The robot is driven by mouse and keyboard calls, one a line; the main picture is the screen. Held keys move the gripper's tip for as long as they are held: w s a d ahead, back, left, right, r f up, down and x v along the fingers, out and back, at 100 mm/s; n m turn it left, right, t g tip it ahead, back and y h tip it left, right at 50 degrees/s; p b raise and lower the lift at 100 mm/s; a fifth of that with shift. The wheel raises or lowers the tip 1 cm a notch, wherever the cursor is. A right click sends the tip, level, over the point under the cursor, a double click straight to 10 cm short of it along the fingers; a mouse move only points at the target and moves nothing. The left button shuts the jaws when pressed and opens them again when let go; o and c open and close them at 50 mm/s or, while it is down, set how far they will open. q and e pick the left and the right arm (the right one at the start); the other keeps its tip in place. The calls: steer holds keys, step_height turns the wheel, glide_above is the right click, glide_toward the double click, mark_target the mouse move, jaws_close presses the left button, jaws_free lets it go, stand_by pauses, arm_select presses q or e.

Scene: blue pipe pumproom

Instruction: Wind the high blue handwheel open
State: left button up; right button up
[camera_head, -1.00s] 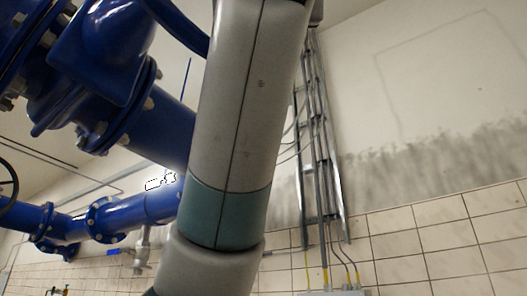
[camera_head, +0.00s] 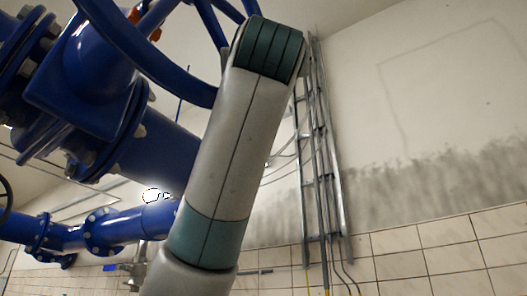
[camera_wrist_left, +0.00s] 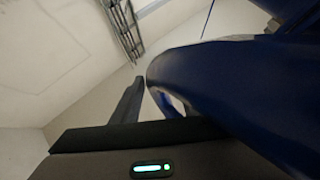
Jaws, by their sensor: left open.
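The high blue handwheel (camera_head: 152,58) is at the top left of the head view, its curved rim and parts of its spokes showing, its top cut off. A large piece of its blue rim (camera_wrist_left: 205,85) fills the right of the left wrist view, very close. My left gripper (camera_wrist_left: 150,100) is open at the wheel. One dark finger stands beside the rim's left edge; the other is hidden, so I cannot tell whether the rim lies between the fingers. In the head view my arm rises in front of the scene, and its gripper is not visible. My right gripper is in neither view.
A big blue flanged valve body (camera_head: 85,85) and pipe (camera_head: 160,150) are left of my arm. A lower blue pipe (camera_head: 100,230) runs along the wall. A metal cable ladder (camera_head: 318,150) is fixed to the wall behind. The right side is bare wall and tiles.

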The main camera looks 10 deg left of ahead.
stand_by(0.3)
arm_select(q)
jaws_close()
steer(key=shift+f+m+h+b, duration=0.3)
steer(key=shift+f+b, duration=0.2)
steer(key=shift+b, duration=0.2)
steer(key=f+m+b, duration=0.1)
steer(key=f+g+h+b, duration=0.1)
steer(key=b, duration=0.1)
steer(key=shift+s+a+f+m+h, duration=0.1)
steer(key=shift+s+m+h, duration=0.2)
steer(key=shift+m, duration=0.1)
steer(key=shift+w, duration=0.1)
jaws_free()
